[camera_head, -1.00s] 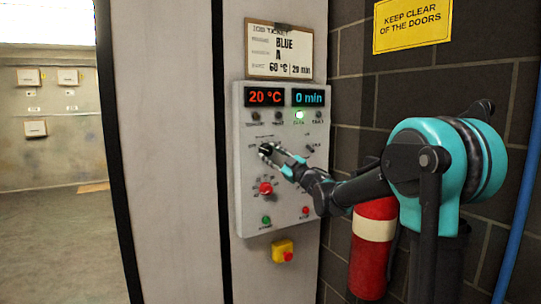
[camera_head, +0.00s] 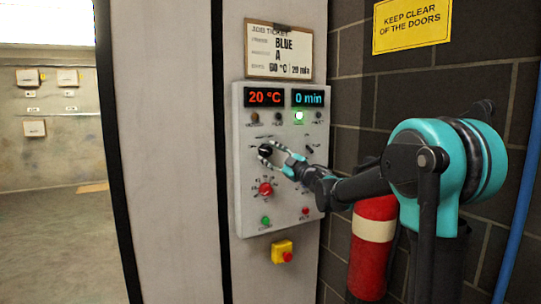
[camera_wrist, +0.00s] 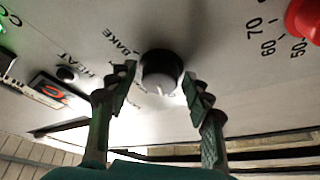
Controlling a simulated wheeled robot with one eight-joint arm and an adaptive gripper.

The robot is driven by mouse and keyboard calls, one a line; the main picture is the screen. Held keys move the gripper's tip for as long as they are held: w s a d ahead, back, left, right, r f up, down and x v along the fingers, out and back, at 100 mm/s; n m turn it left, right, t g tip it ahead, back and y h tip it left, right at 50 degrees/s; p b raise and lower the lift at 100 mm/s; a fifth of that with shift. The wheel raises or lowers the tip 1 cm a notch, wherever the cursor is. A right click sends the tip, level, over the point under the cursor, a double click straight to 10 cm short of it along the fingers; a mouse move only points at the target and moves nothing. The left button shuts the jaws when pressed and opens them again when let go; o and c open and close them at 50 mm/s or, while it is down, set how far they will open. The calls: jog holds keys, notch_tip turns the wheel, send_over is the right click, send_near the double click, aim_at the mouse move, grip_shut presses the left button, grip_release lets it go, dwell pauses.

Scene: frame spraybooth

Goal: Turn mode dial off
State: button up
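The mode dial (camera_head: 265,150) is a black knob on the left of the grey control panel (camera_head: 248,205). In the wrist view the dial (camera_wrist: 160,72) sits between the fingers of my gripper (camera_wrist: 163,88), with a white mark on its front face. The label BAKE (camera_wrist: 123,43) is printed beside it; I cannot read for sure which setting the mark points at. My gripper (camera_head: 273,154) is open around the dial, and a narrow gap shows on each side. An OFF label is not readable.
A red knob (camera_head: 265,189) sits just below the dial, with a green button (camera_head: 266,221) and red button (camera_head: 305,211) lower down. The displays (camera_head: 265,97) read 20 °C and 0 min. One green lamp (camera_head: 299,116) is lit. A yellow stop box (camera_head: 282,251) hangs below.

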jog(key=shift+s+d, duration=0.1)
jog(key=v, duration=1.1)
jog(key=shift+s+d+f, duration=0.2)
jog(key=shift+s+d, duration=0.05)
jog(key=shift+s, duration=0.1)
